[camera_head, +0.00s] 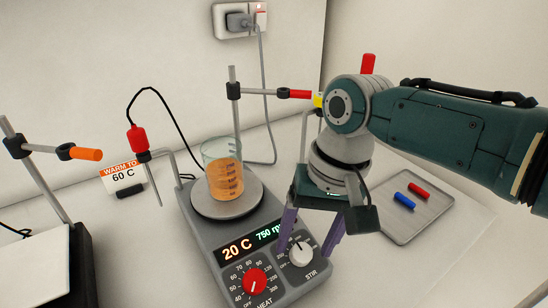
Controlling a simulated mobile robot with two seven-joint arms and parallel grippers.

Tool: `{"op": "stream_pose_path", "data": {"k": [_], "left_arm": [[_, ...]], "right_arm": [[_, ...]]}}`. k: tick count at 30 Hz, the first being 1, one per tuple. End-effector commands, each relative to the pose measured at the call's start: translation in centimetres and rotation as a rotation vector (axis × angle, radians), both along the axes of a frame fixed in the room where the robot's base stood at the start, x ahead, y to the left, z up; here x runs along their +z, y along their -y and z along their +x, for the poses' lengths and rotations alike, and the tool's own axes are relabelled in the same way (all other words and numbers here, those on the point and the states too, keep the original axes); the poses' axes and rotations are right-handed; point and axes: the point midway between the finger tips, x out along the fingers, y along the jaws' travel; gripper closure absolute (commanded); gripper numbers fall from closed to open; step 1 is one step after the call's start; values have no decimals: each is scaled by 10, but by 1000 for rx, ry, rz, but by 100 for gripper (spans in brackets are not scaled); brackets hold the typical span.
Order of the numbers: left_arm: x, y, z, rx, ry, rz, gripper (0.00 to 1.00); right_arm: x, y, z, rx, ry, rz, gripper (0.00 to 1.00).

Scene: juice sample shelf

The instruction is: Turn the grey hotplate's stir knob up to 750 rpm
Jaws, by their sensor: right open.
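The grey hotplate (205,258) stands on the bench with a glass beaker of orange liquid (224,178) on its round plate. Its display (252,241) reads 20 C and 750 rpm, the last letters partly covered. The grey-white stir knob (300,255) is at the right of the front panel, its pointer toward the upper left; part of its scale is hidden. The red heat knob (255,282) is to its left. My right gripper (306,251) is open and points down at the stir knob, one purple finger on either side. Whether the fingers touch it I cannot tell.
A card reading "WARM TO 60 C" (122,177) stands left of the hotplate. A red-headed probe (138,139) with a black cable hangs nearby. A metal tray (425,218) with a blue and a red stick lies right. Another stand (40,185) is at far left.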

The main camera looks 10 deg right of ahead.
Motion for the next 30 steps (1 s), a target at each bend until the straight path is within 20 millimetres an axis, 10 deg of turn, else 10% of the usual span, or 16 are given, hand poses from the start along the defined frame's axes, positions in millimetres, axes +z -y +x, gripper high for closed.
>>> {"op": "stream_pose_path", "data": {"k": [13,30], "left_arm": [[23,0,0,0,0,0,50],[23,3,0,7,0,-11,50]], "right_arm": [[78,14,-1,-1,2,1,28],[69,4,-21,70,21,12,28]]}}
